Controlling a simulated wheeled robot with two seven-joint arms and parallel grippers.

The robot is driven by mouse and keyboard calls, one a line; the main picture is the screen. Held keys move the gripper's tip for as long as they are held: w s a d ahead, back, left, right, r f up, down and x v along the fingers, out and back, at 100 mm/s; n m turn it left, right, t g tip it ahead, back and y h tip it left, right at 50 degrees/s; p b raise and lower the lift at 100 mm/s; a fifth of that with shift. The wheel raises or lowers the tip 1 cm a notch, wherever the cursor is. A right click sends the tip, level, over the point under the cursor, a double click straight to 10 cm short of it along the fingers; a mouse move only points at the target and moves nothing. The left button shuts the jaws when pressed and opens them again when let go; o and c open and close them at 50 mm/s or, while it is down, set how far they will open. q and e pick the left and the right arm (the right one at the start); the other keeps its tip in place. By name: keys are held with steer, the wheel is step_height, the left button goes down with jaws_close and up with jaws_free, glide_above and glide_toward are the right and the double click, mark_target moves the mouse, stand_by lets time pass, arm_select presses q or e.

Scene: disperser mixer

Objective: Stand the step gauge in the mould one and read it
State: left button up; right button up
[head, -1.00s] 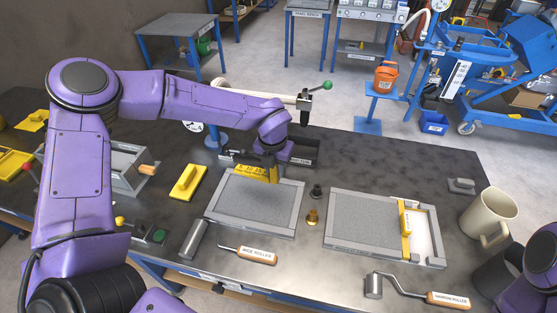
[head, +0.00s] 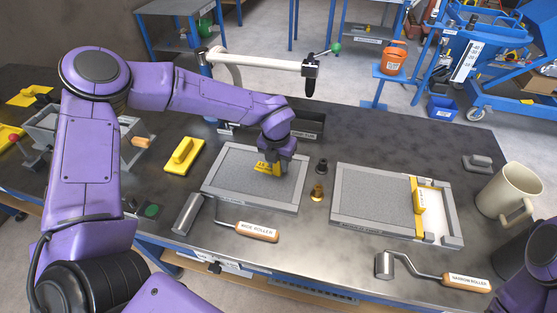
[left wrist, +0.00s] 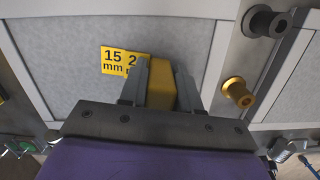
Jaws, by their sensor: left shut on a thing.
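My left gripper (head: 273,162) is shut on the yellow step gauge (head: 265,168), low over the grey fill of the left mould (head: 206,189). In the left wrist view the gauge (left wrist: 113,60) shows black lettering, "15 mm" and part of a "2", between and beside the fingers (left wrist: 162,85). I cannot tell whether its foot touches the fill. The right mould (head: 336,213) holds grey fill, with a yellow bar (head: 418,208) across it near its right end. My right gripper is out of view.
A dark knob (head: 321,166) and a brass knob (head: 317,193) stand between the moulds. The wide roller (head: 257,231) and narrow roller (head: 385,265) lie in front. A yellow float (head: 184,156) lies at left; a beige jug (head: 505,188) stands at right.

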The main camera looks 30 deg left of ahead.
arm_select(q)
steer(key=shift+r, duration=0.1)
steer(key=shift+f, duration=0.2)
stand_by(0.4)
steer(key=o, duration=1.1)
steer(key=r, duration=0.3)
steer(key=s+r+b, duration=0.1)
steer(key=r, duration=0.6)
steer(key=shift+s+r, duration=0.2)
